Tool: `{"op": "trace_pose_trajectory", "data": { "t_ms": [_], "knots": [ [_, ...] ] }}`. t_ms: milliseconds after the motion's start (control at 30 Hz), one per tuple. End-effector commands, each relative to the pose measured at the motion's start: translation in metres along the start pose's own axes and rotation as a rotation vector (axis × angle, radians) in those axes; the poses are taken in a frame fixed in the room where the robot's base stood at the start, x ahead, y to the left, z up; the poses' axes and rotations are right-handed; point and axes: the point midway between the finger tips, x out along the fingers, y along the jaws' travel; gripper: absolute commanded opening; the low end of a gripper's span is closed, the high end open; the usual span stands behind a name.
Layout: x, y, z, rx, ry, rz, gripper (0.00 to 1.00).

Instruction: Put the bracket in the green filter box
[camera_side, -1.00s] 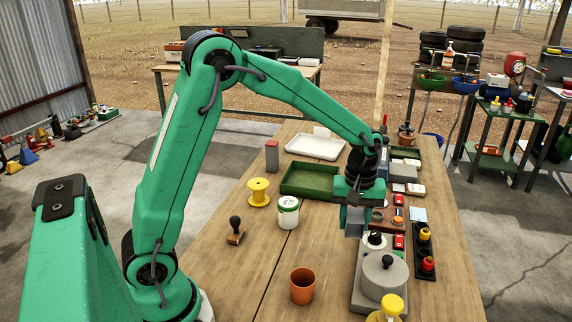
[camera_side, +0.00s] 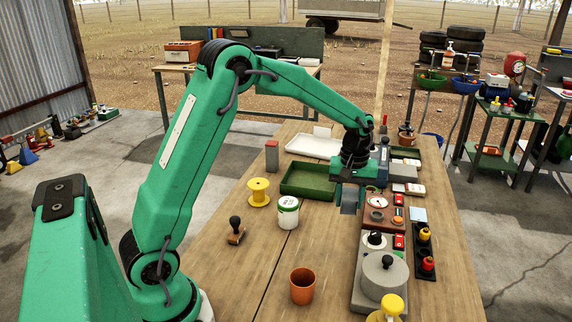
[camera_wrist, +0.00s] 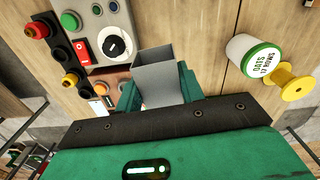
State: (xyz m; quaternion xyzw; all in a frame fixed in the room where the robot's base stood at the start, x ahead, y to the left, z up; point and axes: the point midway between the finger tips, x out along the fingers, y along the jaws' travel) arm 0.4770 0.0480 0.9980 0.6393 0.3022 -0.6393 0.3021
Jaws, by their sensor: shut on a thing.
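My gripper (camera_side: 350,187) is shut on the bracket (camera_side: 349,203), a plain grey angled piece that hangs below the jaws. In the wrist view the bracket (camera_wrist: 158,75) stands between the two green fingers of my gripper (camera_wrist: 160,92). In the side view they appear above the table, just left of the brown gauge unit. A green open box (camera_side: 308,181) lies on the table, left of and behind my gripper, and looks empty. A second, smaller green tray (camera_side: 405,152) lies farther back to the right. I cannot tell from these frames which is the filter box.
A white tray (camera_side: 314,146) lies behind the green box. A white tin (camera_side: 288,213) with a green lid, a yellow spool (camera_side: 259,192) and a stamp (camera_side: 236,230) stand to the left. An orange cup (camera_side: 302,286) is in front. Switch and knob units crowd the right side.

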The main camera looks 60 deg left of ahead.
Motion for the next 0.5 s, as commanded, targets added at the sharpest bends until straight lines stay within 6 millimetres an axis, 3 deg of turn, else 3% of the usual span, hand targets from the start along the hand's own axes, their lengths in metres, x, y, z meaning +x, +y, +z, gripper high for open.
{"op": "trace_pose_trajectory", "data": {
  "t_ms": [100,300,500],
  "knots": [
    [-0.001,-0.014,-0.041,0.015,0.0,0.0,0.13],
    [-0.002,-0.044,-0.1,0.055,0.001,0.0,0.13],
    [-0.003,-0.069,-0.136,0.085,0.001,0.0,0.13]
  ]
}}
